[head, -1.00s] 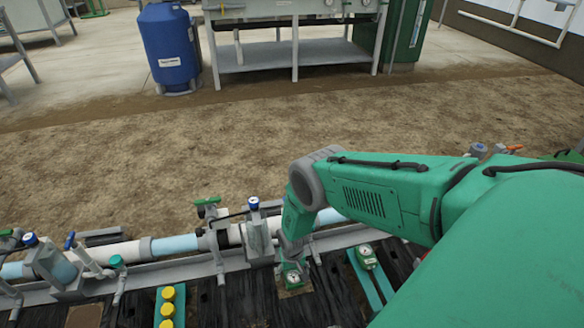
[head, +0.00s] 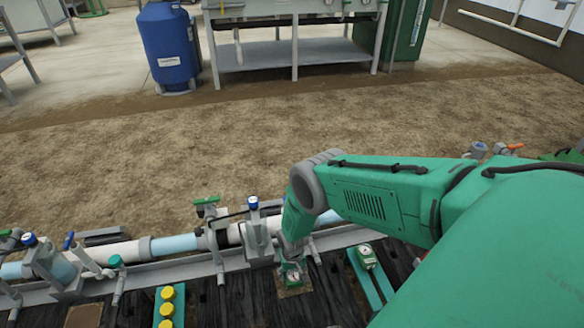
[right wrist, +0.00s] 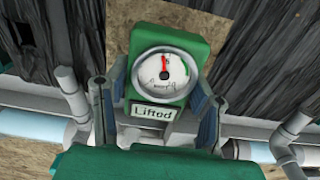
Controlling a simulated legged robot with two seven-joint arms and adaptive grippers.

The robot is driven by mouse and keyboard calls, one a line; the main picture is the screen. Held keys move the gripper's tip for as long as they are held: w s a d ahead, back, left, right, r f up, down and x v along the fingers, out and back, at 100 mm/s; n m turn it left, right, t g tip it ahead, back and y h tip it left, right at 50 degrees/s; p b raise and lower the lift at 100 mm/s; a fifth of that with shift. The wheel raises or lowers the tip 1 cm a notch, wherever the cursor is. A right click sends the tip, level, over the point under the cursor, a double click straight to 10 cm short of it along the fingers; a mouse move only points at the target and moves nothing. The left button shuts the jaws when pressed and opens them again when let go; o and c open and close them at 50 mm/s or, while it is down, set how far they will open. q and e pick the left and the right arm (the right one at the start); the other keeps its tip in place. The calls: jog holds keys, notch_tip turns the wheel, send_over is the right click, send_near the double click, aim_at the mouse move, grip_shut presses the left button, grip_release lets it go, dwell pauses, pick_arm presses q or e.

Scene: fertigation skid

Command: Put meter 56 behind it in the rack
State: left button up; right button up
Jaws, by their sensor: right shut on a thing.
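A green meter (head: 291,278) with a round white dial is held by my right gripper (head: 290,267) at the lower middle of the head view. In the right wrist view the same meter (right wrist: 170,38) has a red needle and a plate reading "Lifted"; no 56 is legible. The fingers of my right gripper (right wrist: 158,97) are shut on its two sides. My left gripper is not in view.
A white and blue pipe (head: 177,244) with valves runs along a grey rail behind the dark slatted surface (head: 236,303). A green rack with yellow caps (head: 167,309) stands left of the held meter. A brown square (head: 84,316) lies farther left.

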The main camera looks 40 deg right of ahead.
jog(key=shift+r+p, duration=3.65)
jog(key=shift+r, duration=1.4)
